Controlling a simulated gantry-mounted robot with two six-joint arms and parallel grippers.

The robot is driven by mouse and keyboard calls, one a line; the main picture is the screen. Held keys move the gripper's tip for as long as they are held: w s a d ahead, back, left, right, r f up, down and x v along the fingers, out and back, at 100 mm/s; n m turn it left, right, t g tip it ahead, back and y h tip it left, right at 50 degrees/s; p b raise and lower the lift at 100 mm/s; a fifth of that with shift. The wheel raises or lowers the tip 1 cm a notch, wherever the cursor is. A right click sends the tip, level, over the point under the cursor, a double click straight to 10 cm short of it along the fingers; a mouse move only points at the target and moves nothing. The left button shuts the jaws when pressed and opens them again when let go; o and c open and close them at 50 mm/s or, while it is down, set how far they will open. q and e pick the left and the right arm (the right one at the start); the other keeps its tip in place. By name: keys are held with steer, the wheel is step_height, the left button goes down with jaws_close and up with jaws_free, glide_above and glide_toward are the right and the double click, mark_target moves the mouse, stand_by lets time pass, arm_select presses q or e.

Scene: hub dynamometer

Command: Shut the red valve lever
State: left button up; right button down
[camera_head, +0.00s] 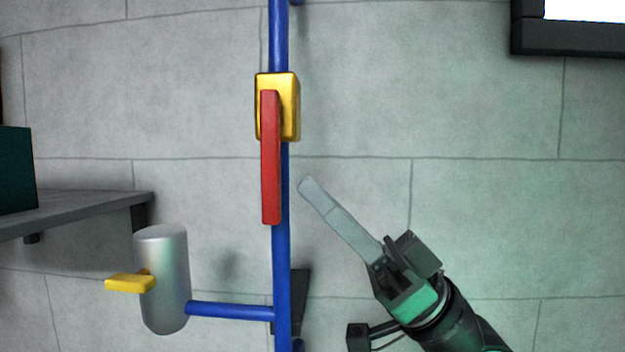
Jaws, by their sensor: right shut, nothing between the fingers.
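The red valve lever (270,165) hangs straight down along the vertical blue pipe (282,285). Its upper end is on the yellow valve body (289,108). My right gripper (308,187) comes in from the lower right, with its fingers shut and empty. Its fingertips point up and left, and in the picture they are a short way right of the lever's lower half, with a gap of wall showing between. My left gripper is not in view.
A grey cylinder (168,285) with a yellow handle (128,284) joins the pipe by a blue side branch (232,311) at lower left. A grey shelf (85,211) holds a dark green box (15,170) at far left.

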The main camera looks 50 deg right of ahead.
steer(key=shift+w+a, duration=0.3)
steer(key=shift+w, duration=0.2)
